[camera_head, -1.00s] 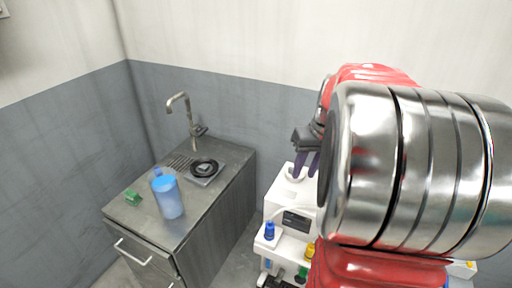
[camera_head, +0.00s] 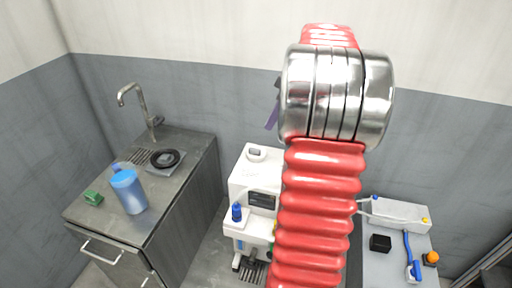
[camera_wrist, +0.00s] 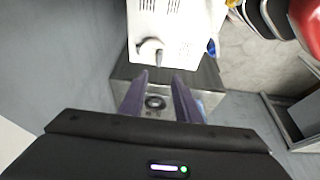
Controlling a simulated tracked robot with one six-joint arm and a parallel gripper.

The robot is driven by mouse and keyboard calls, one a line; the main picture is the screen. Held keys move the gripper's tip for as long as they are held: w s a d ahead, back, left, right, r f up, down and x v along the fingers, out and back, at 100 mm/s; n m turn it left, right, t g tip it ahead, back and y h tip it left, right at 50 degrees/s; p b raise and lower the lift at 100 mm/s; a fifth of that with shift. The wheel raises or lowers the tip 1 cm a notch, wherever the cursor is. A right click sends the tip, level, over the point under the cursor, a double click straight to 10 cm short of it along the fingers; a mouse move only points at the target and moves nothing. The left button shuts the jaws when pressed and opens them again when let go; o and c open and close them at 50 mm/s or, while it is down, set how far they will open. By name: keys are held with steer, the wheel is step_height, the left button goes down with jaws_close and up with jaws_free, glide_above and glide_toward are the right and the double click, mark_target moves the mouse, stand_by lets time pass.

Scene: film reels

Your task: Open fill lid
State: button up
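The white machine (camera_head: 262,180) stands against the wall, partly hidden by my red arm. On its top is a round white fitting (camera_head: 256,153) with a grey centre, seemingly the fill lid. In the wrist view the machine (camera_wrist: 172,22) is at the top, and the round fitting (camera_wrist: 150,48) with a small grey tab lies just beyond the fingertips. My gripper (camera_wrist: 159,78) is open, with its two purple fingers apart and nothing between them. In the head view only part of a purple finger (camera_head: 272,117) shows, above the machine; the rest is hidden behind my wrist.
A metal sink counter (camera_head: 185,190) with a tap (camera_head: 140,105), a blue jug (camera_head: 130,190), a green block (camera_head: 93,198) and a black reel (camera_head: 165,158) stands left. A bench (camera_head: 395,265) with a white box (camera_head: 397,212) and a black cube (camera_head: 380,243) is right.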

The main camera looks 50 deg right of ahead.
mark_target(255, 149)
steer(key=shift+f, duration=0.1)
stand_by(0.3)
steer(key=x, duration=1.3)
steer(key=shift+w+f, duration=0.15)
steer(key=shift+f, duration=0.15)
jaws_close()
